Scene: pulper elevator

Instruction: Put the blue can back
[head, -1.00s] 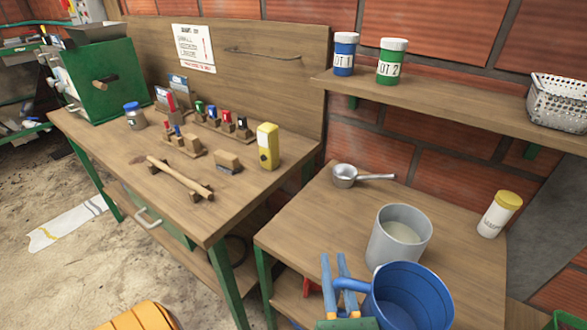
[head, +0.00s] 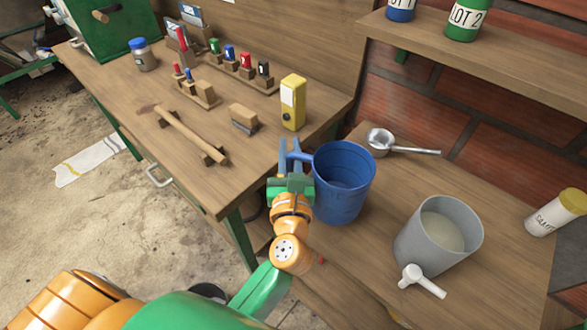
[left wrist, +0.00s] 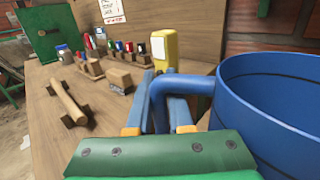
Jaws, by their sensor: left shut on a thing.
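The blue can (head: 340,200) is an open-topped pail with a side handle. My left gripper (head: 291,155) is shut on that handle, on the can's left side. In the left wrist view the gripper fingers (left wrist: 160,115) stand on either side of the handle, and the can (left wrist: 270,110) fills the right side. The can is upright, by the left side of the lower table (head: 375,245), close to the higher workbench (head: 215,185). I cannot tell whether its base touches the table. My right gripper is not in view.
A grey pot (head: 410,245) with a white tap and pale contents stands right of the can. A metal ladle (head: 381,142) lies behind it. A yellow-capped jar (head: 555,213) is at the far right. A yellow box (head: 292,105) and a hammer (head: 185,135) are on the workbench.

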